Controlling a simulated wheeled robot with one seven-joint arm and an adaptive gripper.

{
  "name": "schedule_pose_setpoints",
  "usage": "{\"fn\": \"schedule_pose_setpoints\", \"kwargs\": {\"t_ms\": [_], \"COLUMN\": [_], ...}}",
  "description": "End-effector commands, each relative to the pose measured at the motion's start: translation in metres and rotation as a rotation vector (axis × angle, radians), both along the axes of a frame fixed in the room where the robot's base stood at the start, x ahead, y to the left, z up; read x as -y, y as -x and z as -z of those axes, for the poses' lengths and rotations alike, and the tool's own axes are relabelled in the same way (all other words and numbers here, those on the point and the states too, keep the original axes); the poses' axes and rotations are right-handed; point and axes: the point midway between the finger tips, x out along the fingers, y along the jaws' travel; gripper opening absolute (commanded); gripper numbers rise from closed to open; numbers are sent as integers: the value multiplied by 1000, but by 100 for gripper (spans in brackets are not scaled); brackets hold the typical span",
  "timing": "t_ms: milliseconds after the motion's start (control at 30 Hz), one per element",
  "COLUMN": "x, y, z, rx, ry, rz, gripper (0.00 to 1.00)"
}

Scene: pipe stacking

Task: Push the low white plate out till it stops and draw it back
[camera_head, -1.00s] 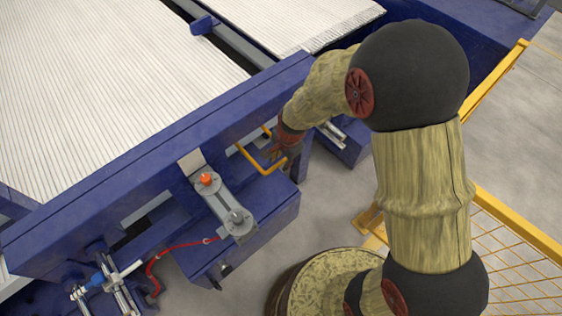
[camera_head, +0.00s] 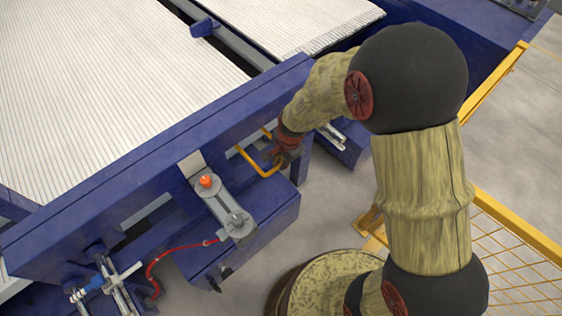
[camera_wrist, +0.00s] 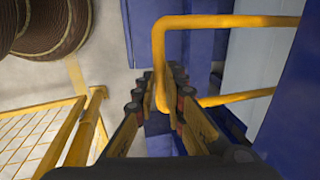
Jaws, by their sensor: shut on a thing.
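My gripper (camera_head: 277,158) is at the yellow handle (camera_head: 242,153) on the inner end of the blue frame. In the wrist view my gripper (camera_wrist: 163,84) has its two fingers on either side of the handle's outer bar (camera_wrist: 160,45), shut on it. A pale flat panel (camera_wrist: 256,62) shows behind the handle there, beside blue metal. In the head view a narrow whitish strip (camera_head: 148,208) shows through a slot in the blue frame. I cannot tell whether these are the same low white plate, and most of it is hidden.
White pipes lie in wide beds (camera_head: 100,80) behind the blue beam (camera_head: 160,150). A grey clamp with an orange knob (camera_head: 206,181) and a red hose (camera_head: 180,247) are left of the handle. A yellow mesh fence (camera_head: 515,260) stands at right. Grey floor is open beyond it.

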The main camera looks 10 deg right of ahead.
Motion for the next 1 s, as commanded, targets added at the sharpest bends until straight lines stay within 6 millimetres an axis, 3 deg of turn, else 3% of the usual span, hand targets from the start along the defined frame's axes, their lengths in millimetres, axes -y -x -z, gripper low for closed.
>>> {"fn": "schedule_pose_setpoints", "kwargs": {"t_ms": [500,1000], "x": [-2,-47], "y": [-4,-70], "z": [-1,-3], "rx": [-1,5], "ry": [1,-2], "rz": [-1,-1], "gripper": [0,0]}}
